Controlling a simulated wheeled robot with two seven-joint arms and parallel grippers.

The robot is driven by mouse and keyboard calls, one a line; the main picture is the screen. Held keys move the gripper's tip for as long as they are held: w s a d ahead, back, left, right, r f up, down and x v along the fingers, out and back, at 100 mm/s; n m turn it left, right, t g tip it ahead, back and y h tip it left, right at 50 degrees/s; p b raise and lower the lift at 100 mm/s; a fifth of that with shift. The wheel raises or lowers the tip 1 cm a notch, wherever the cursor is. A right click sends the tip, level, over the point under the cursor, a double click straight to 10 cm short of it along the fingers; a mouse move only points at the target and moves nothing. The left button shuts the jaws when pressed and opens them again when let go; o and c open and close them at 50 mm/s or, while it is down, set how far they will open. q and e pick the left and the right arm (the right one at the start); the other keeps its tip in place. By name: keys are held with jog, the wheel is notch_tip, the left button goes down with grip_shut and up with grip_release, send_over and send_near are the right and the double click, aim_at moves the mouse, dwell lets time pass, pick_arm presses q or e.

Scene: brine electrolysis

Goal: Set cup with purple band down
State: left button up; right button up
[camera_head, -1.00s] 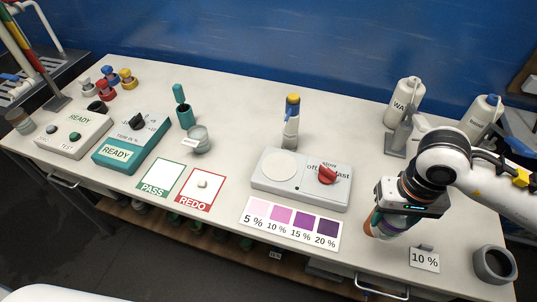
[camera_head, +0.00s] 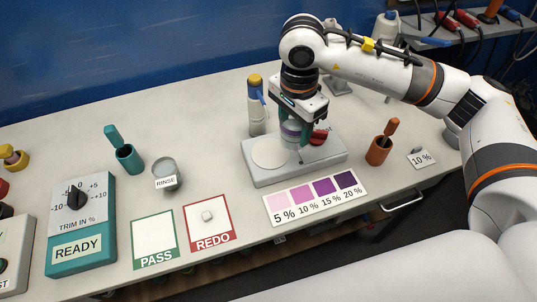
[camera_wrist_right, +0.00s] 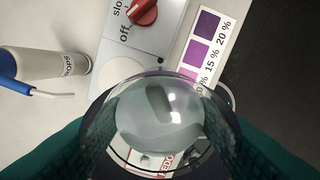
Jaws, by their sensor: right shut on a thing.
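My right gripper (camera_head: 292,125) is shut on the cup with the purple band (camera_head: 291,132) and holds it upright. The cup is over or just behind the stirrer plate (camera_head: 318,158), near its white disc (camera_head: 270,152) and red knob (camera_head: 319,136). Whether its base touches anything I cannot tell. In the right wrist view the clear cup (camera_wrist_right: 160,118) sits between two teal fingers, with a grey capsule shape seen in it. The cup covers part of the white disc (camera_wrist_right: 120,72) there. My left gripper is not in view.
A drops bottle (camera_head: 257,105) stands close behind the stirrer plate. The colour chart (camera_head: 313,199) lies in front. An orange holder (camera_head: 378,152) and a 10 % label (camera_head: 421,159) are to the right. The rinse cup (camera_head: 166,172), PASS card (camera_head: 153,238) and REDO card (camera_head: 210,222) are left.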

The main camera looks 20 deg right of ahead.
jog(key=w+a+r+m+b, duration=0.2)
jog(key=w+r+m, duration=0.1)
jog(key=m, duration=0.8)
jog(key=w+a+r+m+b, duration=0.15)
jog(key=w+r+m, duration=0.25)
jog(key=m, duration=0.7)
jog(key=f, duration=1.2)
jog(key=f+p, duration=0.1)
jog(key=f, duration=0.5)
jog(key=shift+d+f, duration=0.15)
jog(key=shift+d, duration=0.15)
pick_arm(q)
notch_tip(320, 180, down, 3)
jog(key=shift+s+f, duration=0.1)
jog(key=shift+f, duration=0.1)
pick_arm(e)
jog(key=shift+f, duration=0.1)
jog(key=o, duration=0.7)
jog(key=shift+f+b, duration=0.1)
jog(key=shift+b, duration=0.2)
jog(key=shift+c, duration=0.2)
jog(key=o, duration=0.4)
jog(key=shift+o, duration=0.2)
